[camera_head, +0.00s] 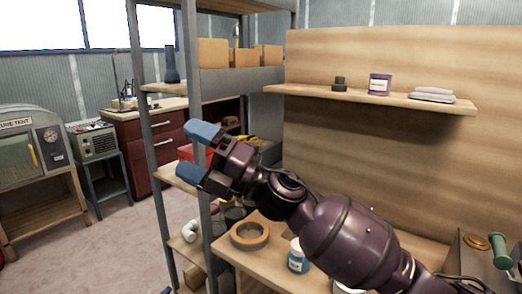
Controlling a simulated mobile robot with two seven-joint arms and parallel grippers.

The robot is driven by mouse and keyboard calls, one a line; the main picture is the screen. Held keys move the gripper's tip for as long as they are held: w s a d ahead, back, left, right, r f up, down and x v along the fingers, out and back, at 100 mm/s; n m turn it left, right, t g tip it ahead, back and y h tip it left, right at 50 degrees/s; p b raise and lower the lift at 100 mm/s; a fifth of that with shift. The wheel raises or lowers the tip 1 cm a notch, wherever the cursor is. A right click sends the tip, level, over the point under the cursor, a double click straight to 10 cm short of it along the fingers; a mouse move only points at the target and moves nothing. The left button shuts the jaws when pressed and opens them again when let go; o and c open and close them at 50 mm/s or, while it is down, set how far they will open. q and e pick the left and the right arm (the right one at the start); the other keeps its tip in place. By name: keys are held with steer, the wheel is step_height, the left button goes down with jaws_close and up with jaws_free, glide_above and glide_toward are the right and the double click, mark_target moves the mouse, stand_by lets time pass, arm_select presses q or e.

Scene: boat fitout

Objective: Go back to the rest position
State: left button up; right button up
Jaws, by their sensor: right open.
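My right arm comes in from the lower right, dark purple, and reaches up and left across the view. Its gripper (192,154) has two blue fingertips set well apart.
A wooden bench (262,268) below my arm bears an orange ring (250,235) and a blue-labelled jar (298,257). A wall shelf (370,98) holds a purple tin (379,84) and folded grey cloths (432,94). Open floor (95,245) lies at the left.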

steer(key=s+d+f+m+t+h+p, duration=0.2)
steer(key=d+f+m+t+h+p, duration=0.2)
steer(key=d+f+m+t+h, duration=1.65)
arm_select(q)
steer(key=s+a+f+n+g+y+p, duration=0.1)
steer(key=s+a+f+n+g+y, duration=0.1)
steer(key=s, duration=0.8)
steer(key=s+a+f+n+g+y+p, duration=0.1)
steer(key=s+a+f+n+y, duration=0.1)
steer(key=s, duration=0.8)
steer(key=s+a+f+n+g+y+p, duration=0.1)
steer(key=s+a, duration=0.4)
steer(key=s, duration=0.5)
steer(key=shift+a+f+n+g+y, duration=0.4)
steer(key=shift+f+n+g, duration=0.45)
steer(key=shift+n, duration=0.35)
arm_select(e)
steer(key=s+d+f+m+g+h, duration=0.1)
steer(key=s+d+f+m+g, duration=0.5)
steer(key=s, duration=0.9)
steer(key=s+d+f+m+g+h, duration=0.1)
steer(key=s+d+f+m+g, duration=0.6)
steer(key=s+d+f, duration=0.5)
steer(key=s+f+m, duration=0.2)
steer(key=s+f, duration=0.1)
steer(key=f, duration=0.2)
steer(key=shift+m, duration=0.25)
